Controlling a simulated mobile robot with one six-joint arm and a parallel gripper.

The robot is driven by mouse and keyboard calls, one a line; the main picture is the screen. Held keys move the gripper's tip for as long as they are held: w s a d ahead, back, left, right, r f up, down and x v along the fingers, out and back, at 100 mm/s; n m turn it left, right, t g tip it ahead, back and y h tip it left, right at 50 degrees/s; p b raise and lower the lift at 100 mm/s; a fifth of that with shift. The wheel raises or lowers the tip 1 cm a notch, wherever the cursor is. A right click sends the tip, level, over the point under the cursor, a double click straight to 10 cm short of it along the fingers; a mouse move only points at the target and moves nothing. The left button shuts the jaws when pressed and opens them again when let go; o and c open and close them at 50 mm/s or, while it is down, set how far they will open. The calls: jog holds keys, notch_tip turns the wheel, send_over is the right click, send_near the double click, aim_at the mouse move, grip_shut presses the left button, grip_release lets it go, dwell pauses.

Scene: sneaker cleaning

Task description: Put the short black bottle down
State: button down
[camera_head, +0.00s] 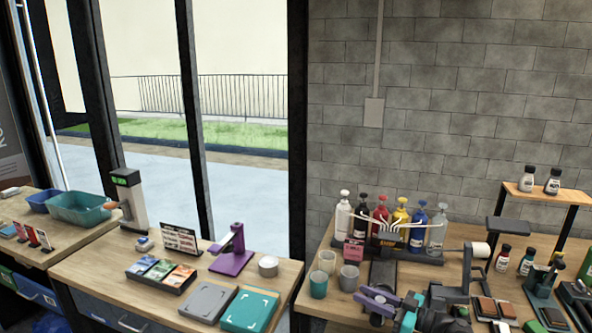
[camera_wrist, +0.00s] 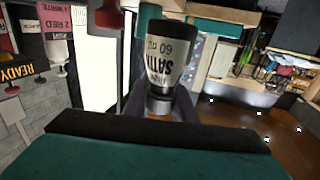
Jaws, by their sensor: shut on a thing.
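The short black bottle (camera_wrist: 165,58) shows in the wrist view, with a pale label reading SATIN and 60 ml, printed upside down in the picture. My gripper (camera_wrist: 160,106) is shut on its narrow end, one purple finger on each side. In the head view my gripper (camera_head: 378,303) is at the lower middle, in front of the dispenser rack. I cannot make out the held bottle there. What lies directly under the bottle is not clear.
A rack of several coloured pump bottles (camera_head: 381,222) stands behind my gripper. Small bottles (camera_head: 503,258) and brushes crowd the right. A raised wooden shelf (camera_head: 548,193) holds two bottles. The left table (camera_head: 110,263) carries a purple stand (camera_head: 232,258) and boxes.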

jog(key=a, duration=0.3)
jog(key=shift+a, duration=0.15)
dwell(0.7)
